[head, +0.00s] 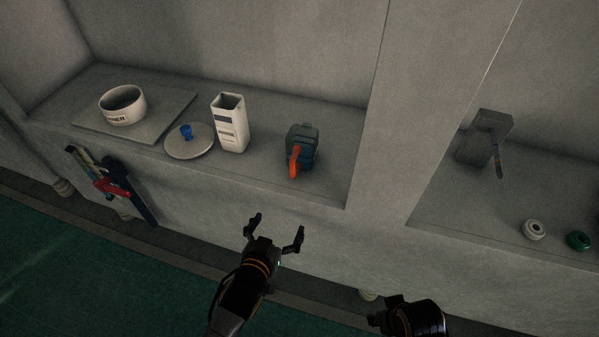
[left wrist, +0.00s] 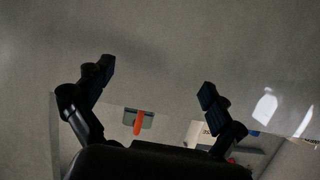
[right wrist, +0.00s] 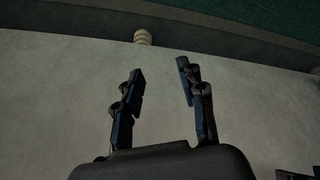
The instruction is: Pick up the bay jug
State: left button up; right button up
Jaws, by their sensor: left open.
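The jug (head: 303,138) is dark green-grey with an orange handle, and stands upright on the grey shelf in the head view. Its handle faces the front edge. In the left wrist view a small part of the jug shows with its orange handle (left wrist: 138,123). My left gripper (head: 277,226) is open and empty, in front of the shelf and nearer to me than the jug, not touching it. My right gripper (right wrist: 160,70) is open and empty in the right wrist view, facing a bare grey wall; in the head view it is at the bottom edge, partly cut off.
On the shelf (head: 333,185) stand a tall white container (head: 231,132), a round lid (head: 188,147) with a blue knob and a white bowl (head: 122,112) on a slab. A pillar (head: 415,110) rises right of the jug. Tools (head: 110,182) hang at the front left.

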aim_at(299, 151)
pick_arm(q)
notch_tip(299, 151, up, 12)
jog(key=w+d+t+h+b, duration=0.1)
jog(key=d+t+b, duration=0.1)
jog(key=t+b, duration=0.2)
pick_arm(e)
jog(key=v, duration=0.7)
pick_arm(q)
jog(key=b+x, duration=0.1)
jog(key=x, duration=0.6)
jog(key=shift+w+f, duration=0.2)
jog(key=shift+w, duration=0.05)
jog(key=shift+w+d, duration=0.15)
jog(key=shift+w, duration=0.55)
jog(key=x, duration=0.1)
jog(key=b+x, duration=0.1)
jog(key=x, duration=0.2)
jog(key=shift+w+f, duration=0.3)
jog(key=shift+w, duration=0.05)
jog(key=c, duration=1.4)
pick_arm(e)
jog(key=w+a+r+t, duration=0.1)
jog(key=w+r+t, duration=0.1)
jog(key=w, duration=0.3)
jog(key=w+a+r+t+y, duration=0.1)
jog(key=w+a+r+t, duration=0.1)
jog(key=w+t, duration=0.2)
jog(key=shift+w+t+y, duration=0.3)
jog(key=shift+w+t, duration=0.1)
jog(key=shift+w, duration=0.6)
